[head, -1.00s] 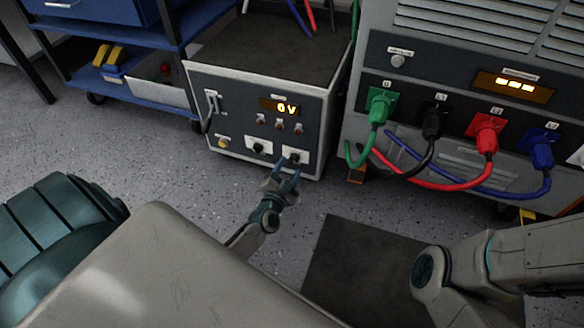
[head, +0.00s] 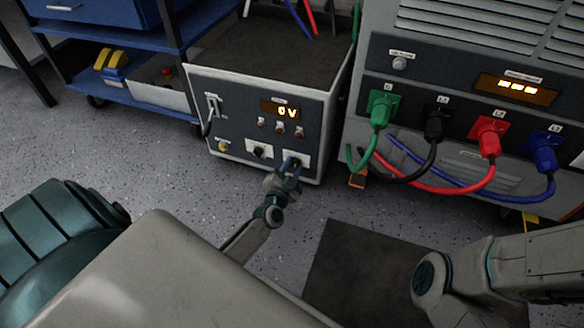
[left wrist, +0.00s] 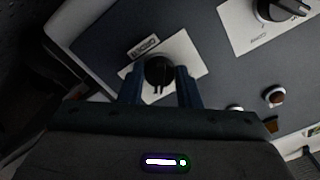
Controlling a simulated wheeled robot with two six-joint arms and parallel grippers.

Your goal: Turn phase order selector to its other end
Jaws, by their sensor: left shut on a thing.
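The grey control panel (head: 262,110) of the white test box has two black knobs low on its front, each on a white plate. My left gripper (head: 290,166) reaches the right-hand knob and mostly covers it in the head view. In the left wrist view my left gripper (left wrist: 160,88) is shut on this black knob, taken as the phase order selector (left wrist: 160,70), with a finger on each side. Its label is too small to read surely. The other knob (head: 259,151) also shows in the left wrist view (left wrist: 282,9), free. My right gripper is out of view.
A blue cart (head: 135,95) stands left.

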